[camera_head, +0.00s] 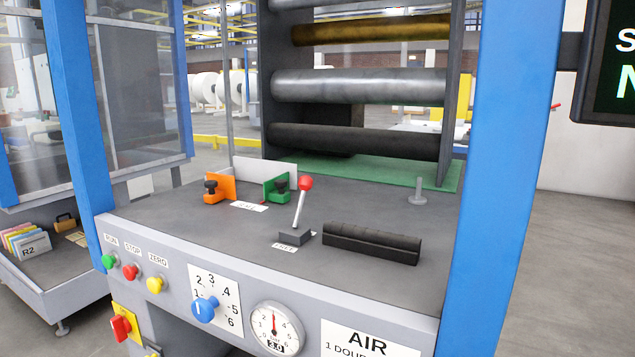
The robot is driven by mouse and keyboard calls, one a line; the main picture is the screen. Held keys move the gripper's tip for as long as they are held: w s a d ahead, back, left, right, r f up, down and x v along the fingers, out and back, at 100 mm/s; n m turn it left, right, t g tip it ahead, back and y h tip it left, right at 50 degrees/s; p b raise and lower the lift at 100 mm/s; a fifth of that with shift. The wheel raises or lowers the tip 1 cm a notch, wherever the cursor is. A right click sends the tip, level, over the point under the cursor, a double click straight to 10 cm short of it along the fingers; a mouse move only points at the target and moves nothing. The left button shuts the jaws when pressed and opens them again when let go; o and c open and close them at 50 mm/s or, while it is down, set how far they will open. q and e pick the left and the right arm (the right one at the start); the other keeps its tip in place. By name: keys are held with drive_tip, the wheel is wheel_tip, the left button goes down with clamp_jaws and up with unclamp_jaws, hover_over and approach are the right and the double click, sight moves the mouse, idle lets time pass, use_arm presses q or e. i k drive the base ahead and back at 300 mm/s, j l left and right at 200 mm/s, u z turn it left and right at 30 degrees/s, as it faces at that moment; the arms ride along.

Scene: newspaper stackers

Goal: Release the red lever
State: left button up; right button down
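The red lever (304,184) has a red ball knob on a pale metal stick. It rises from a dark base block (294,237) on the grey machine top, and the stick leans slightly to the right. A small label (284,247) lies in front of the base; its text is too small to read surely. Neither of my grippers shows in the head view, and nothing is touching the lever.
A black ridged block (372,243) lies right of the lever. Orange (220,186) and green (278,188) brackets with black knobs stand behind it. A grey peg (418,191) stands at the back right. Blue posts (497,170) flank the machine. Buttons, a dial and a gauge (274,328) line the front.

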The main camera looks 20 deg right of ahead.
sight(304, 184)
drive_tip(key=i+j+z, duration=0.15)
drive_tip(key=j+z, duration=0.25)
drive_tip(key=i+j+z, duration=0.1)
drive_tip(key=j+z, duration=0.3)
drive_tip(key=i+j, duration=0.1)
drive_tip(key=j, duration=0.7)
drive_tip(key=i+j+z, duration=0.15)
drive_tip(key=j, duration=1.4)
